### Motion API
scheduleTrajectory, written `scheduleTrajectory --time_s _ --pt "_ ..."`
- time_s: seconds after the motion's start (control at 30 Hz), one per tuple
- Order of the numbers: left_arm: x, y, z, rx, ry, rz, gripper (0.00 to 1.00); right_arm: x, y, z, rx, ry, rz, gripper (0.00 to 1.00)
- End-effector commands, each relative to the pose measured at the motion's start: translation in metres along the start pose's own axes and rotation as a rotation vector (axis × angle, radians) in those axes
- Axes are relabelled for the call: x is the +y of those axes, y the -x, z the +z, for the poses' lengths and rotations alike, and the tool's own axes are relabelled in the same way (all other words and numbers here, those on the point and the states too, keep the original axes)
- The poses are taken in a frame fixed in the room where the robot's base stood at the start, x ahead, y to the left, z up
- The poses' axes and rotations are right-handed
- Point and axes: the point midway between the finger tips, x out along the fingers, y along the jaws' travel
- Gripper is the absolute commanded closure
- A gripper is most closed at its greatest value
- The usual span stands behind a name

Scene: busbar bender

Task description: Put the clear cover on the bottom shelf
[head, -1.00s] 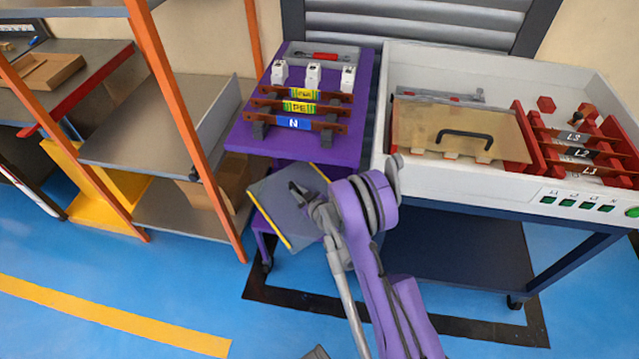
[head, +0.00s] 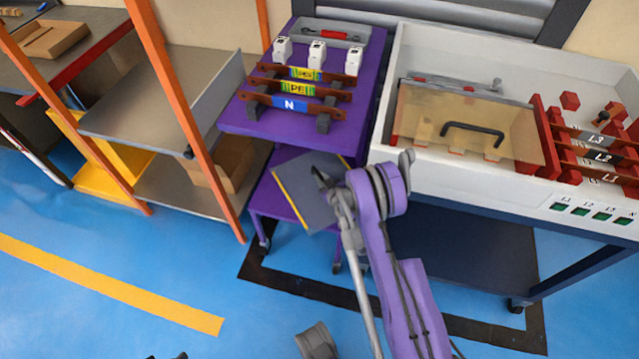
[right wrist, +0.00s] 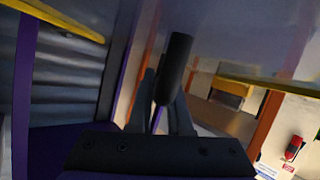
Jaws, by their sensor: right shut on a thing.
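My right gripper (head: 326,180) is shut on the black handle (right wrist: 175,68) of the clear cover. The cover (head: 300,200) is a see-through grey sheet with yellow edges. It is tilted, in front of the purple cart, below its top and overlapping its lower level in the head view. In the right wrist view the sheet spreads above the fingers, with a yellow edge (right wrist: 268,84) at right. The cart's purple bottom shelf (head: 266,198) shows left of the cover; I cannot tell whether they touch.
The cart's purple top (head: 240,115) holds labelled busbars, white blocks and a grey tray. A white bench (head: 440,186) with an amber cover (head: 450,115) stands right. An orange-post rack (head: 180,110) stands close left. Blue floor in front is clear.

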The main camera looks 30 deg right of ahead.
Motion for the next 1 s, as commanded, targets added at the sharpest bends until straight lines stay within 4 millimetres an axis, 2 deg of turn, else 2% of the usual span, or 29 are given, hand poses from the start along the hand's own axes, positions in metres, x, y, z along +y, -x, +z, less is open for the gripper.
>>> scheduleTrajectory --time_s 0.17,0.33,0.73,0.77,0.8,0.9,1.0 --pt "0.000 -0.005 0.002 -0.002 0.000 0.000 0.50 -0.003 -0.005 0.013 0.000 0.000 0.000 1.00" --pt "0.000 -0.013 0.004 -0.004 0.000 0.000 0.50 -0.008 -0.015 0.035 0.000 0.000 0.000 1.00" --pt "0.000 -0.014 0.004 -0.005 0.000 0.000 0.50 -0.009 -0.016 0.039 0.000 0.000 0.000 1.00" --pt "0.000 -0.013 0.004 -0.005 0.000 0.000 0.50 -0.009 -0.016 0.039 0.000 0.000 0.000 0.78" --pt "0.000 -0.013 0.004 -0.005 0.000 0.000 0.50 -0.009 -0.016 0.039 0.000 0.000 0.000 0.70" --pt "0.000 -0.013 0.004 -0.005 0.000 0.000 0.50 -0.009 -0.016 0.039 0.000 0.000 0.000 0.53" --pt "0.000 -0.013 0.004 -0.005 0.000 0.000 0.50 -0.009 -0.016 0.038 0.000 0.000 0.000 0.53"
